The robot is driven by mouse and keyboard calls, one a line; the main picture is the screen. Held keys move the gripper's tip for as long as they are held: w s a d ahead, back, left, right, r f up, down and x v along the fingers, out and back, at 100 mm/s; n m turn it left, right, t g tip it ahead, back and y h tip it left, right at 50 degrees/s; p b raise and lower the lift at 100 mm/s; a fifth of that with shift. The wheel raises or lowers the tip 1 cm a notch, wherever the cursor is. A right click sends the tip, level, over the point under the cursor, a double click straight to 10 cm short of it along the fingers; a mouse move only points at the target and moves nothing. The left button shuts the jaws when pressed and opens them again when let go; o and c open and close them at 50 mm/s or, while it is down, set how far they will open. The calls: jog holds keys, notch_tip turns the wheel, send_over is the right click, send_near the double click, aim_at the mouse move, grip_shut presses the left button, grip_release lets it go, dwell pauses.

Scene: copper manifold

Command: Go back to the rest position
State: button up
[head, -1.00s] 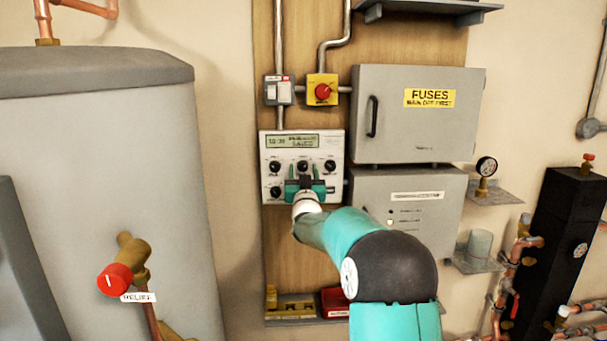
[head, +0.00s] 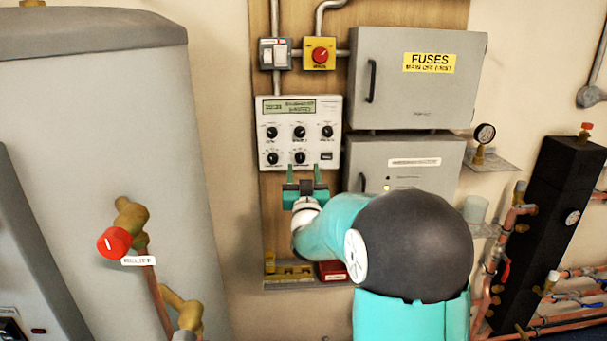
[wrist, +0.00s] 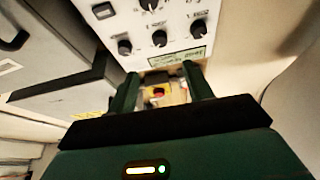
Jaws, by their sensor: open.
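My gripper (head: 304,174) is open and empty, with its two green fingers pointing up just below the white control panel in the head view. The white control panel (head: 327,112) has a small display at its top and several black knobs. In the wrist view the panel (wrist: 185,40) fills the upper middle, and the gripper fingers (wrist: 165,88) stand apart with nothing held between them. Whether the fingertips touch the panel's lower edge cannot be told. My teal and black arm reaches up from the bottom of the head view.
A grey fuse box (head: 415,95) and another grey box (head: 425,157) sit right of the panel. A yellow switch with a red knob (head: 320,55) is above. A grey tank (head: 90,110) with a red relief valve (head: 114,242) stands left. Black manifold (head: 555,220) stands right.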

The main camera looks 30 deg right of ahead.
jog(key=shift+a, duration=0.1)
dwell(0.4)
jog(key=s+a+f+n+g+y, duration=0.1)
jog(key=s+a+n+g+y, duration=0.2)
jog(key=s+a+g+y, duration=0.6)
jog(key=s+a+f+g, duration=0.2)
jog(key=s+a+f, duration=0.1)
jog(key=s, duration=0.6)
jog(key=s+a+f+n+g, duration=0.1)
jog(key=s+a, duration=0.3)
jog(key=s, duration=0.5)
jog(key=s+a+f+g, duration=0.3)
jog(key=s+a+f, duration=0.1)
jog(key=s, duration=0.5)
jog(key=shift+f+n, duration=0.35)
jog(key=shift+n, duration=0.05)
jog(key=c, duration=0.3)
